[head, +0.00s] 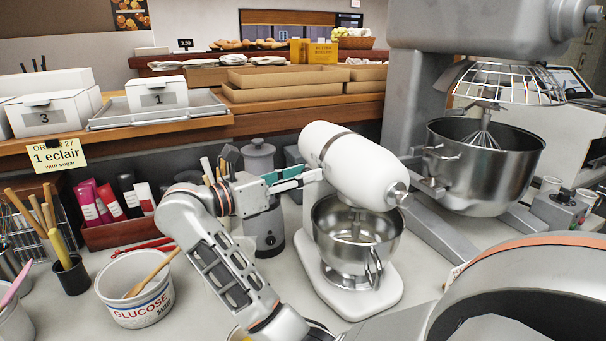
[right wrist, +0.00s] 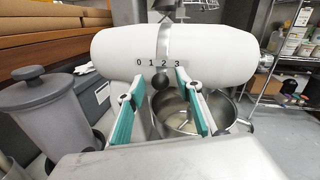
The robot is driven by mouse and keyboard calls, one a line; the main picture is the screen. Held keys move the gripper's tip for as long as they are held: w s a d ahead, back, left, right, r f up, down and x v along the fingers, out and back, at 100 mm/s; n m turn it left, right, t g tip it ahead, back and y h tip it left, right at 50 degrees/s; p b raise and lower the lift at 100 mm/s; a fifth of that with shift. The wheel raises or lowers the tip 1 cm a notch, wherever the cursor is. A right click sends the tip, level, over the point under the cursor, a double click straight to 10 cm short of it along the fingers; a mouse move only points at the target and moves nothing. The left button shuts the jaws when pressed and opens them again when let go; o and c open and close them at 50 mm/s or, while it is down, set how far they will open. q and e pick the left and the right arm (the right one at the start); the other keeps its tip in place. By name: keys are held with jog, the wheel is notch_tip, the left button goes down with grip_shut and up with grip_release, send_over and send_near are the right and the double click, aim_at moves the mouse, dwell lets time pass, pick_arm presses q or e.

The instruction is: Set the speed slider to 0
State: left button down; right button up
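The white stand mixer (head: 345,165) stands on the counter in the head view, with a steel bowl (head: 362,262) under its head. In the right wrist view the mixer head (right wrist: 225,55) carries a scale marked 0, 1, 2, 3. The dark round slider knob (right wrist: 160,81) sits below the scale, near the 2. My right gripper (right wrist: 161,84) is open, with its teal-padded fingers on either side of the knob, apart from each other. It also shows in the head view (head: 312,178) beside the mixer head. Whether a finger touches the knob cannot be told. My left gripper is not in view.
A grey lidded canister (head: 258,160) stands just left of the mixer, close to my right arm. A glucose tub (head: 140,300) stands at the lower left. A large mixer with a steel bowl (head: 490,175) stands at the right.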

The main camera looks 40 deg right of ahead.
aim_at(311, 161)
grip_shut()
jog(key=shift+w+d+b, duration=0.25)
jog(key=shift+w+b, duration=0.1)
jog(key=shift+w, duration=0.4)
jog(key=shift+w+d+b, duration=0.2)
jog(key=shift+w+b, duration=0.1)
jog(key=shift+w, duration=0.45)
jog(key=shift+w+d+b, duration=0.25)
jog(key=shift+w+b, duration=0.1)
jog(key=shift+w, duration=0.4)
jog(key=shift+s+r, duration=0.1)
jog(key=shift+r, duration=0.1)
jog(key=shift+c, duration=1.5)
grip_release()
jog(key=o, duration=0.3)
jog(key=shift+f, duration=0.1)
jog(key=shift+w+d+f, duration=0.1)
jog(key=shift+w, duration=0.2)
jog(key=shift+s, duration=0.15)
jog(key=a, duration=0.7)
jog(key=shift+w+a, duration=0.3)
jog(key=shift+w, duration=0.15)
